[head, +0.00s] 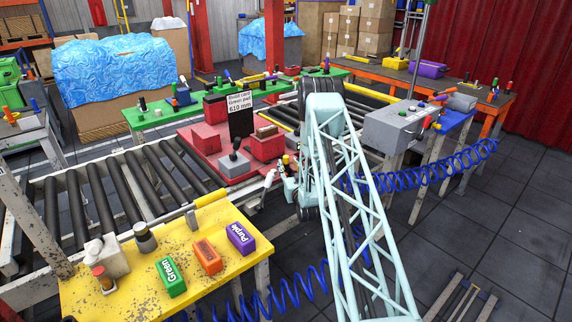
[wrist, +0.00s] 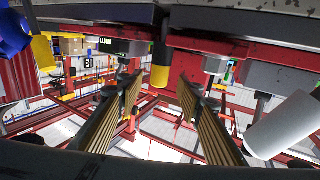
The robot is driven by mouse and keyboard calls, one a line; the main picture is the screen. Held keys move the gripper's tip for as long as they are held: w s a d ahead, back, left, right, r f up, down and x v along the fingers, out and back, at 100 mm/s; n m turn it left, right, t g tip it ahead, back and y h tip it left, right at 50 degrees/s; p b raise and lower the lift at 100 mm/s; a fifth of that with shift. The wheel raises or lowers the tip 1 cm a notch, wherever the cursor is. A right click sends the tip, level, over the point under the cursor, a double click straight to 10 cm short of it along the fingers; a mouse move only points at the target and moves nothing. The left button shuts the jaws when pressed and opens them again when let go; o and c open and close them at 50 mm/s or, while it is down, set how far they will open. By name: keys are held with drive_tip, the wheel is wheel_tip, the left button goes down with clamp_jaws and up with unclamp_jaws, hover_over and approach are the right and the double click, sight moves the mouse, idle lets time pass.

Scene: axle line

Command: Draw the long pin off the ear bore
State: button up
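My gripper (head: 287,182) is beside the front right of the red fixture (head: 205,150), partly hidden by my own arm. In the wrist view its two ribbed fingers (wrist: 160,88) stand wide apart. A short yellow cylinder (wrist: 160,68) shows between the fingertips, below a dark and red structure. It may be an end of the long pin, but I cannot tell for sure. No finger visibly touches it. The ear bore cannot be made out in either view.
The yellow table (head: 120,290) at front left holds green (head: 171,277), orange (head: 207,257) and purple (head: 241,238) blocks. A build card (head: 240,108) stands on the fixture. Black rollers (head: 105,200) lie left. A blue coiled hose (head: 430,180) hangs right. A white cylinder (wrist: 285,125) is right of the fingers.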

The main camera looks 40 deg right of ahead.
sight(287, 160)
drive_tip(key=shift+x, duration=2.6)
drive_tip(key=shift+c, duration=0.2)
drive_tip(key=c, duration=1)
drive_tip(key=shift+r, duration=0.1)
drive_tip(key=shift+r, duration=4.9)
drive_tip(key=shift+r, duration=0.3)
